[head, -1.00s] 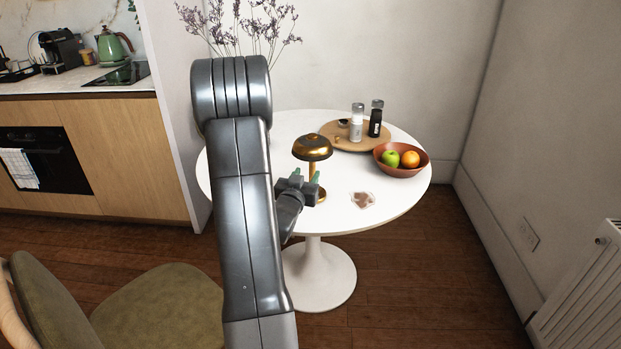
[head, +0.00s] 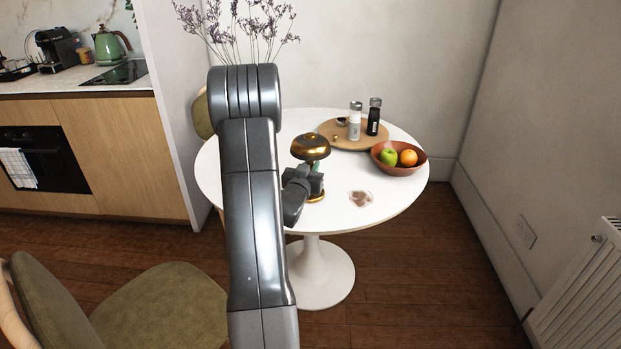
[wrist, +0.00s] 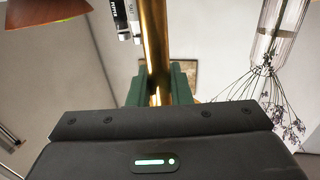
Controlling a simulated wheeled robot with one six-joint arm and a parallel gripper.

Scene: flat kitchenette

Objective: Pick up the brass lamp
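The brass lamp (head: 311,147) stands upright on the white round table, with a domed shade, a thin stem and a round base. My gripper (head: 317,180) is low beside it, under the shade. In the wrist view the brass stem (wrist: 156,45) runs between the green fingers of my gripper (wrist: 160,82). The fingers sit close against the stem on both sides, with no clear gap. In the head view part of the stem is hidden behind my gripper.
The white table (head: 380,205) also holds a wooden tray (head: 345,142) with two grinders, a terracotta bowl (head: 400,169) of fruit and a flat brown-and-white item (head: 360,198). Dried flowers (head: 240,30) rise behind my arm. A green-seated chair (head: 165,305) stands at front left.

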